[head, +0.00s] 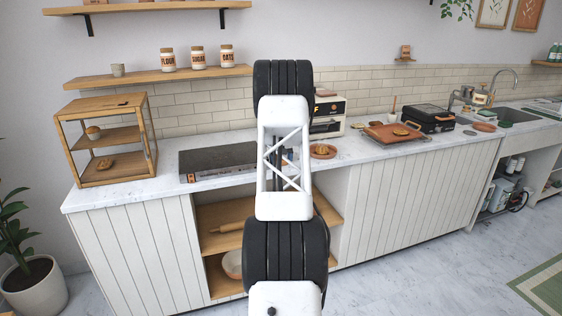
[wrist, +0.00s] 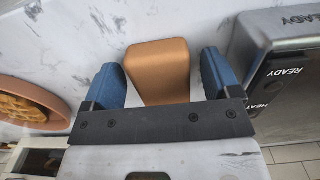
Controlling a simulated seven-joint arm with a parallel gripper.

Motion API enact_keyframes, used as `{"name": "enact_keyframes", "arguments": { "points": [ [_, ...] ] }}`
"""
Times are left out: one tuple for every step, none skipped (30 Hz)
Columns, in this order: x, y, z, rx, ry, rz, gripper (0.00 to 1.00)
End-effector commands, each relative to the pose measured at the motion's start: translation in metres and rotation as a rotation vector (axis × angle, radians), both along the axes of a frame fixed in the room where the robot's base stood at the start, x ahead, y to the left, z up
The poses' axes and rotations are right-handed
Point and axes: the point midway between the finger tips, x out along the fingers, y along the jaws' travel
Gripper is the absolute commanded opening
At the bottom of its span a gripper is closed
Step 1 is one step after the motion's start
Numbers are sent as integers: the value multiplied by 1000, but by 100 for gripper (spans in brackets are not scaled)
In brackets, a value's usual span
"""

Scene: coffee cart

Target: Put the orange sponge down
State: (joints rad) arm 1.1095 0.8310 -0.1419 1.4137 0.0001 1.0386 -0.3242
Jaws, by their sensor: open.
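The orange sponge (wrist: 158,72) is a plain block with rounded corners in the wrist view. It lies between the two blue fingers of my gripper (wrist: 162,70) over the pale marble counter (wrist: 165,22). My gripper is open: a narrow gap shows between the sponge and the right finger, while the left finger is very close to the sponge's side, and I cannot tell if they touch. The sponge appears to rest on the counter, but its underside is hidden. In the head view my arm hides both the sponge and the gripper.
A terracotta plate with a waffle (wrist: 25,105) is left of the gripper in the wrist view; the plate also shows in the head view (head: 322,152). A steel appliance marked READY (wrist: 285,75) stands close on the right. Bare counter lies beyond the sponge.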

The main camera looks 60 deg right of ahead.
Motion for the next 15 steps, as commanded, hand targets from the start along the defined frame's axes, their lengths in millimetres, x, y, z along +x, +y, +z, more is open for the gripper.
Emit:
{"name": "enact_keyframes", "arguments": {
  "points": [
    [0, 0, 4, -1, -1, 0, 83],
    [0, 0, 6, 0, 0, 0, 83],
    [0, 0, 9, 0, 0, 0, 83],
    [0, 0, 12, 0, 0, 0, 83],
    [0, 0, 15, 0, 0, 0, 83],
    [0, 0, 21, -1, -1, 0, 83],
    [0, 0, 25, -2, -1, 0, 83],
    [0, 0, 30, -2, -1, 0, 83],
    [0, 0, 36, -2, -1, 0, 83],
    [0, 0, 41, -2, -1, 0, 83],
    [0, 0, 45, -2, -1, 0, 83],
    [0, 0, 51, -2, -1, 0, 83],
    [0, 0, 56, -2, -1, 0, 83],
    [0, 0, 61, -2, -1, 0, 83],
    [0, 0, 68, -2, -1, 0, 83]
  ]
}}
